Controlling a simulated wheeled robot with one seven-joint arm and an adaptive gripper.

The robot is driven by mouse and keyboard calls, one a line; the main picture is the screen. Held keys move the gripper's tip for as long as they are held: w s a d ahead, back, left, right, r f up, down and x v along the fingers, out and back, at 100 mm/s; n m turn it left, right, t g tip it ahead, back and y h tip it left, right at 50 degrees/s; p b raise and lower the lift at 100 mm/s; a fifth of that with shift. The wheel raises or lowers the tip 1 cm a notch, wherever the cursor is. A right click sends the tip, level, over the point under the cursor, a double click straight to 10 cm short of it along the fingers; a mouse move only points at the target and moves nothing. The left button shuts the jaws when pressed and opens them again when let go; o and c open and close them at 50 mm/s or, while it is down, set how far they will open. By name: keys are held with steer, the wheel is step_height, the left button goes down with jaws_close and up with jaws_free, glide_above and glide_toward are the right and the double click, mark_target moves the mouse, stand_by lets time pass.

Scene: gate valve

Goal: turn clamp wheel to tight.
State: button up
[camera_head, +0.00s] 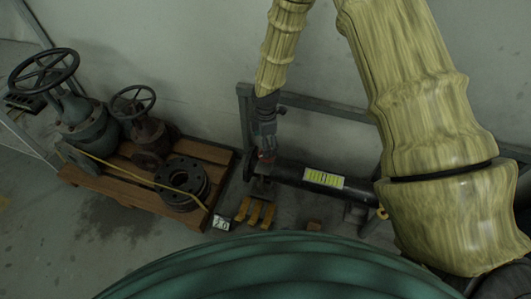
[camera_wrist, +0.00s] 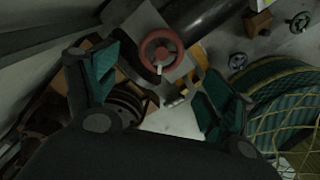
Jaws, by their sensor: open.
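A red clamp wheel (camera_wrist: 161,50) shows near the top middle of the wrist view, beside the end of a dark pipe (camera_wrist: 205,14). In the head view a small red part shows at the pipe's left end, largely hidden by my gripper (camera_head: 265,138). The dark pipe (camera_head: 290,172) bears a yellow-green label. In the wrist view my gripper (camera_wrist: 157,75) has its two teal fingers spread wide with nothing between them. The wheel appears beyond the fingertips, roughly between their lines; I cannot tell the remaining gap. No contact with the wheel shows.
A wooden pallet (camera_head: 135,178) at the left holds a large grey gate valve (camera_head: 85,125), a smaller reddish valve (camera_head: 146,132) and dark flanges (camera_head: 182,182). A yellow stand (camera_head: 254,212) is below the pipe's end. A grey rail (camera_head: 330,112) runs behind the pipe, near the wall.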

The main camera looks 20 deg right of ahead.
steer(key=shift+f+b, duration=0.55)
steer(key=shift+f, duration=2.55)
steer(key=c, duration=1)
